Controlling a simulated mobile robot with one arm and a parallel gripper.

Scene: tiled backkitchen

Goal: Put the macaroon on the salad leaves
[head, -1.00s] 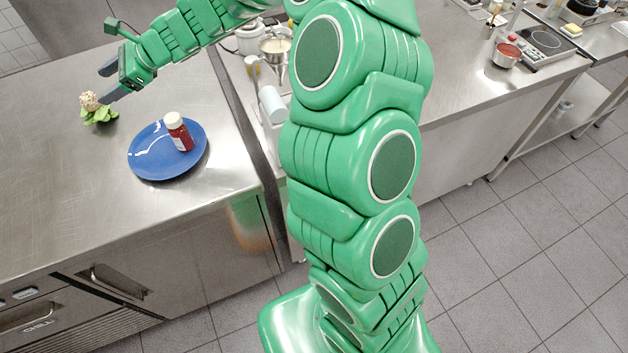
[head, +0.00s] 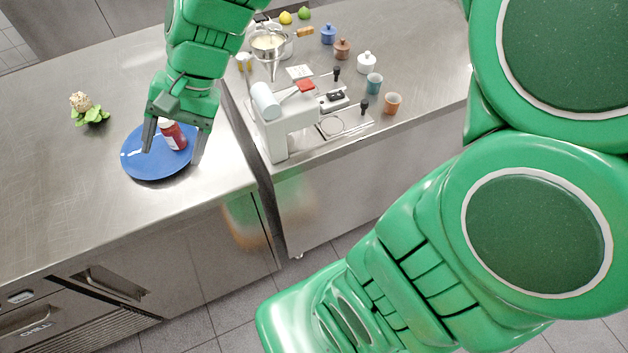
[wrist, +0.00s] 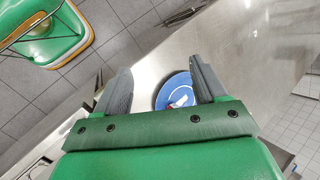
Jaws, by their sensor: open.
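A small round beige thing, which looks like the macaroon (head: 80,101), sits on the green salad leaves (head: 91,116) on the left steel counter in the head view. My gripper (head: 174,150) is open in the head view, to the right of the leaves, with its fingers over the blue plate area. In the wrist view the open fingers (wrist: 160,85) are apart, with nothing held between them. The leaves and the macaroon do not show in the wrist view.
A blue plate (head: 140,168) holds a red bottle with a white cap (head: 175,141), partly behind my gripper. A coffee machine (head: 285,128), cups and pots stand on the right counter. The left counter's near part is clear.

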